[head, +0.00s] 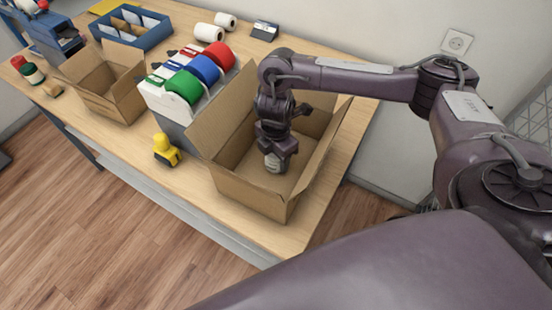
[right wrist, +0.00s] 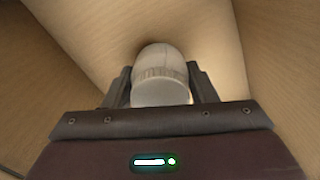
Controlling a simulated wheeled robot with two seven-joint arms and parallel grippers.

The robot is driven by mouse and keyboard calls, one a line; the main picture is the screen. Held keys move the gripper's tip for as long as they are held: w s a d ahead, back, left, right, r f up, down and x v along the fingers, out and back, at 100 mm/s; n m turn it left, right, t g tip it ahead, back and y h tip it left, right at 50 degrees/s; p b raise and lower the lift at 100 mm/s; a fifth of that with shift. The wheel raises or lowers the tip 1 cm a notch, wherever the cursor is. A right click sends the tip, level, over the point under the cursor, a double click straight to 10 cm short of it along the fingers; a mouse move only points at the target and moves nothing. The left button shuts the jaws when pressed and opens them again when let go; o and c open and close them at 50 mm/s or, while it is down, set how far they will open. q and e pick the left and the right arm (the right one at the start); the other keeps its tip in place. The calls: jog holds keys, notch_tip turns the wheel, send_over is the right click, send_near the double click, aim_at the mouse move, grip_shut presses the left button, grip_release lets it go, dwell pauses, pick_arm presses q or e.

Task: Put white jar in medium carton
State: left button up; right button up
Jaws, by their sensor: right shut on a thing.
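The white jar (head: 273,161) is between the fingers of my right gripper (head: 276,152), which is shut on it. Jar and gripper are down inside the open medium carton (head: 254,198), the larger brown box at the right of the counter. In the right wrist view the white jar (right wrist: 160,75) shows between the two dark fingers, with the carton's brown inner walls (right wrist: 85,40) around it. I cannot tell whether the jar touches the carton floor. My left gripper is not in view.
A smaller open carton (head: 112,103) stands to the left. Between the cartons are a white rack with coloured tape rolls (head: 205,72) and a yellow tape dispenser (head: 165,150). A blue divided tray (head: 130,22) and white rolls (head: 209,32) stand at the back.

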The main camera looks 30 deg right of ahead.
jog(key=shift+f, duration=0.4)
jog(key=shift+f, duration=0.1)
jog(key=o, duration=0.8)
jog(key=shift+c, duration=0.2)
jog(key=shift+o, duration=1.3)
